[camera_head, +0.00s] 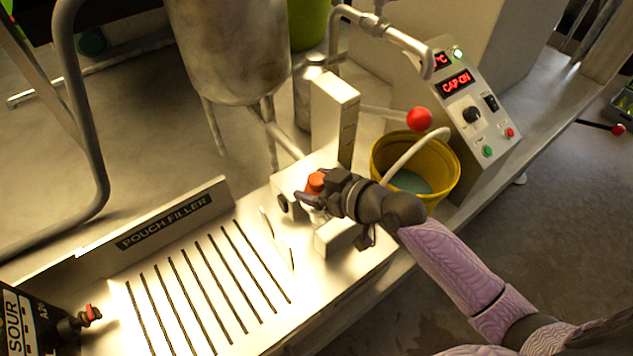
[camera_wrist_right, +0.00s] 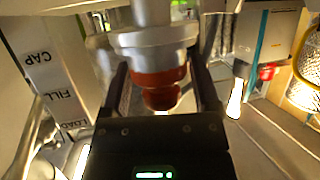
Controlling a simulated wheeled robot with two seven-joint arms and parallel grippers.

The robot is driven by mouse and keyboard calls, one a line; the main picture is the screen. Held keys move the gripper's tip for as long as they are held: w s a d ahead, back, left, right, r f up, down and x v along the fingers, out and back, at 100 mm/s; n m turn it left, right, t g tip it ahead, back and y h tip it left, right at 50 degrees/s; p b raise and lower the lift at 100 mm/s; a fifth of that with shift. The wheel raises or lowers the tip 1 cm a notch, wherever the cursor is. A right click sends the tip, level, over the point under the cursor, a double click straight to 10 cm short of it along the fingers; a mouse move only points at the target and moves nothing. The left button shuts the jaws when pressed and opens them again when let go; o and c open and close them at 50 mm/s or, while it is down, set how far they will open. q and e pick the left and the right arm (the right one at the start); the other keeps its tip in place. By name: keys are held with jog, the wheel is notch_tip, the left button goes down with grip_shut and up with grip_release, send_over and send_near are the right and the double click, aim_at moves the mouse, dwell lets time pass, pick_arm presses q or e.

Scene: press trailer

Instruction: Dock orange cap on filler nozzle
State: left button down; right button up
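The orange cap (camera_head: 316,181) is at the filler's nozzle, on the machine's bright metal deck. In the right wrist view the cap (camera_wrist_right: 158,80) sits right under the pale metal filler nozzle (camera_wrist_right: 148,38), in line with it, with no clear gap seen. My right gripper (camera_head: 311,197) reaches in from the right. Its two dark fingers flank the cap and look closed against its sides; in the wrist view the gripper (camera_wrist_right: 160,88) has the cap between its fingers. The control panel (camera_head: 468,100) shows red text reading "CAP ON". My left gripper is not in view.
A yellow bucket (camera_head: 443,160) and a red ball knob (camera_head: 419,118) are close behind my right gripper. A metal post (camera_head: 335,105) stands behind the cap. A black pouch (camera_head: 28,325) with a red-tipped tap lies at lower left. The slotted deck (camera_head: 190,290) is clear.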

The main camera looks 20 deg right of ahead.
jog(key=p+v, duration=0.4)
jog(key=v, duration=0.7)
dwell(0.6)
